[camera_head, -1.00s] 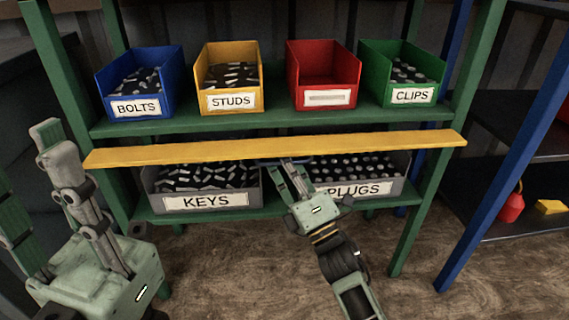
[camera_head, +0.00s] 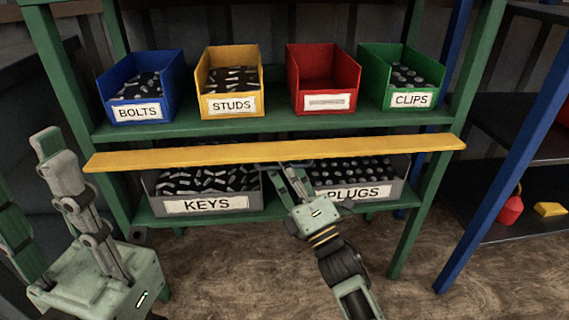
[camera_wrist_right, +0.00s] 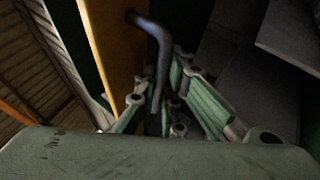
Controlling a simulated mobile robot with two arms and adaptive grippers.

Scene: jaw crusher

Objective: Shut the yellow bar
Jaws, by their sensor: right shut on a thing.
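The yellow bar (camera_head: 210,156) runs across the shelf front in the head view, in front of the upper part of the lower bins. It fills the upper left of the right wrist view (camera_wrist_right: 112,45). A dark bent handle (camera_wrist_right: 158,45) stands off its face; a thin blue-grey part of it shows below the bar in the head view. My right gripper (camera_head: 284,170) is shut on this handle near the bar's middle. The fingers hide part of the grip. My left gripper (camera_head: 25,175) is open and empty at the left, apart from the bar.
Blue (camera_head: 168,88), yellow (camera_head: 234,80), red (camera_head: 328,82) and green (camera_head: 418,80) bins stand on the upper shelf. Grey KEYS (camera_head: 160,203) and PLUGS (camera_head: 318,199) bins sit below, partly behind the bar. A blue post (camera_head: 505,180) stands right. Floor in front is clear.

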